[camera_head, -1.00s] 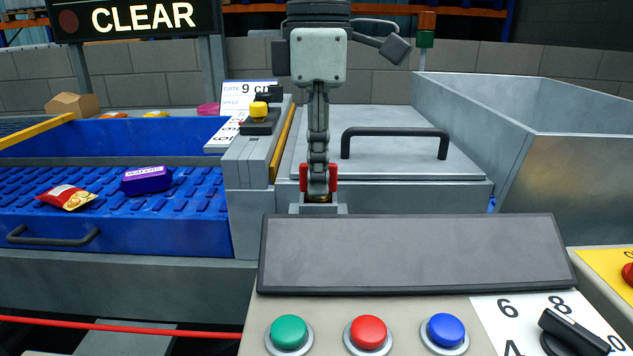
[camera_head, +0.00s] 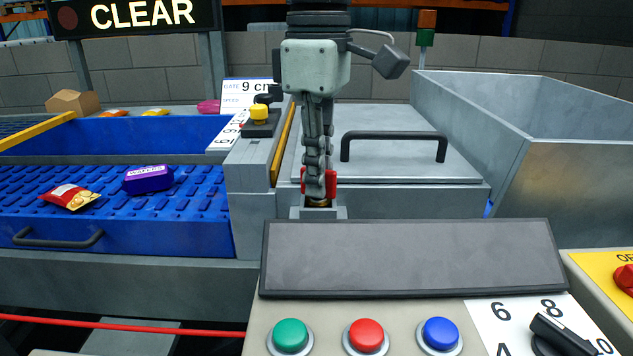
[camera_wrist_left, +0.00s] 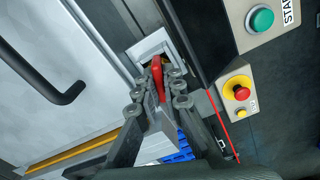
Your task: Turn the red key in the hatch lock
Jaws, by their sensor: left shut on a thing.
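The red key (camera_head: 331,182) sits in the hatch lock (camera_head: 339,212), at the front of the grey hatch (camera_head: 390,160). My left gripper (camera_head: 317,188) points down and is shut on the key, partly hiding it in the head view. In the left wrist view, the red key (camera_wrist_left: 158,76) shows between the fingers of my gripper (camera_wrist_left: 164,84), above the pale lock block (camera_wrist_left: 150,47). My right gripper is not in view.
A dark panel (camera_head: 412,258) with green, red and blue buttons stands in front of the hatch. The hatch handle (camera_head: 394,136) and an open metal bin (camera_head: 575,160) are at the right. A blue conveyor (camera_head: 120,235) with packets lies left. A sign reads CLEAR.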

